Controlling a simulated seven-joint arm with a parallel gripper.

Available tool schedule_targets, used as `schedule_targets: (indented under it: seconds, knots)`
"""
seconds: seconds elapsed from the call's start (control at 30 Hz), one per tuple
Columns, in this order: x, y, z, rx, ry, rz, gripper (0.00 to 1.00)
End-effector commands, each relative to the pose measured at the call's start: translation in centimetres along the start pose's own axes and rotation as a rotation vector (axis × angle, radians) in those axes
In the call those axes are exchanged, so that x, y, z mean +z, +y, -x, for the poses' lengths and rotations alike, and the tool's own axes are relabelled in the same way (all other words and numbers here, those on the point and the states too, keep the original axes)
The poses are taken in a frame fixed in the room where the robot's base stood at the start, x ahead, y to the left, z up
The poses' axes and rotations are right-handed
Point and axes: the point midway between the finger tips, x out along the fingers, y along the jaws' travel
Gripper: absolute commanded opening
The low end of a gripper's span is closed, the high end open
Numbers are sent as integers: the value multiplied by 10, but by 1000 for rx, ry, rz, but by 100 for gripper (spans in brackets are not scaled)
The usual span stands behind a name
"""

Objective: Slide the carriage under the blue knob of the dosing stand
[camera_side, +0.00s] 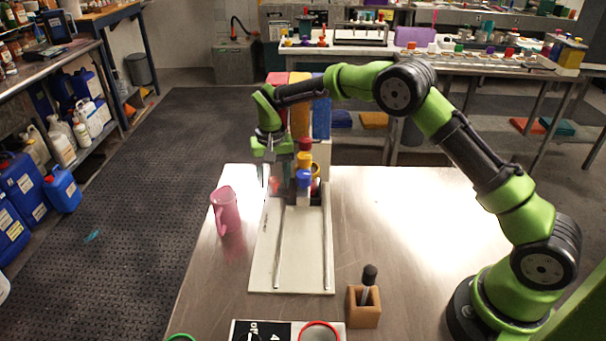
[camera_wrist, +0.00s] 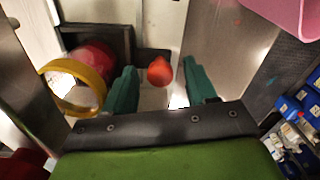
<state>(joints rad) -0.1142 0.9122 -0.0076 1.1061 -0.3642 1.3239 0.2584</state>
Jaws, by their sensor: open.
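The dosing stand (camera_side: 321,110) has red, yellow and blue columns at the far end of a white base (camera_side: 305,255) with two metal rails. Its blue knob (camera_side: 303,177) faces the front, near a red and a yellow one. My gripper (camera_side: 272,178) is at the stand's left side, pointing down. In the wrist view, its teal fingertips (camera_wrist: 160,88) are apart, with a small orange-red knob (camera_wrist: 160,70) showing between them. It appears to belong to the carriage, whose body I cannot clearly make out. I cannot tell whether the fingers touch the knob.
A pink mug (camera_side: 226,212) stands left of the base. A wooden block (camera_side: 364,306) holding a dark-handled tool is at the front right. A black-and-white card (camera_side: 262,331) and a red ring (camera_side: 320,325) lie at the front edge. The table right of the rails is mostly clear.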

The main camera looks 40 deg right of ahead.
Motion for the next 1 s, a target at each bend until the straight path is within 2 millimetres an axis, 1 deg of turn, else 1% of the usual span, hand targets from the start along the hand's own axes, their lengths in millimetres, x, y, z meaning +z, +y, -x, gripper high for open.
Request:
schedule_targets:
  seconds: [0.1,0.13,0.4,0.5,0.77,0.87,0.97,1.0]
  knots:
    - [0,0,0,0,0,0,56]
    - [0,0,0,0,0,0,55]
    - [0,0,0,1,0,0,13]
    - [0,0,0,0,0,1,0]
    - [3,-1,1,0,0,2,0]
    - [15,-5,2,1,0,6,0]
    - [37,-12,2,1,0,8,0]
    - [48,-14,2,0,-1,8,0]
